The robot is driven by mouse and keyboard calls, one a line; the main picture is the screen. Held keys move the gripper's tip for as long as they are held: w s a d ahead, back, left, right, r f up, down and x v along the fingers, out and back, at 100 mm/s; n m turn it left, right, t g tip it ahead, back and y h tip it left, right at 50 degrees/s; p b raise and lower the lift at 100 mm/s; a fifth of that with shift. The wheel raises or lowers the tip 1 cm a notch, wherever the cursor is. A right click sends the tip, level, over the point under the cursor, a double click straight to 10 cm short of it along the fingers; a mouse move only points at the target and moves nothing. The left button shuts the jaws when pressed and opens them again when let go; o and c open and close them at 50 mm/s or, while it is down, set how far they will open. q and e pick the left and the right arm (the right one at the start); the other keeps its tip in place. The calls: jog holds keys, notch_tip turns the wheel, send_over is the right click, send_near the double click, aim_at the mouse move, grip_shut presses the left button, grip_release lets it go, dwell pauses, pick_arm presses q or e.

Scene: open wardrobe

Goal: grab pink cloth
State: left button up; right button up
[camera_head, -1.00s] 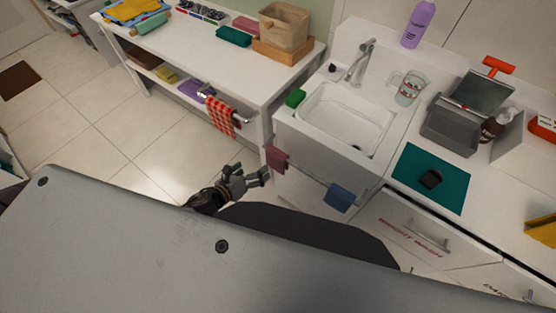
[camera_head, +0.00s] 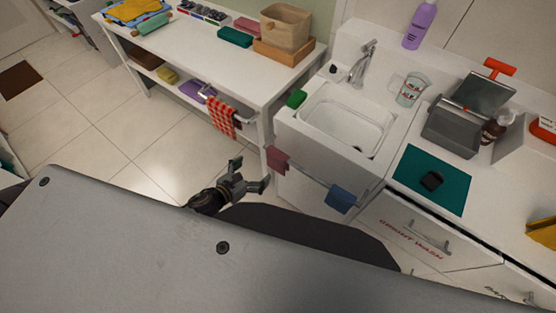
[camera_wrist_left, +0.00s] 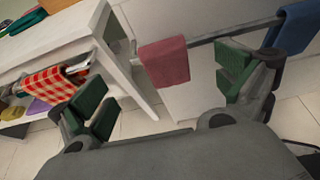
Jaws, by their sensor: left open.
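The pink cloth (camera_head: 278,160) hangs folded over the left end of a rail on the front of the sink cabinet. It also shows in the left wrist view (camera_wrist_left: 166,63), ahead of the fingers and between them. My left gripper (camera_head: 251,174) is open and empty, just left of and below the cloth in the head view. Its green-padded fingers (camera_wrist_left: 166,92) are spread wide in the left wrist view, and the cloth is not between the pads. My right gripper is not in view.
A blue cloth (camera_head: 341,198) hangs at the right end of the same rail (camera_head: 306,177). A red checkered cloth (camera_head: 222,119) hangs on the white table's rail to the left. The sink (camera_head: 345,122) is above the rail. The floor (camera_head: 140,135) at left is clear.

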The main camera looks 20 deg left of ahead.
pick_arm(q)
send_near(277, 154)
jog(key=shift+w, duration=1.6)
jog(key=shift+d+f, duration=0.45)
jog(key=shift+f, duration=0.05)
jog(key=shift+w, duration=0.1)
jog(key=shift+p+x, duration=0.5)
jog(key=shift+x, duration=1.9)
jog(key=shift+d+f, duration=0.1)
jog(key=shift+f, duration=0.1)
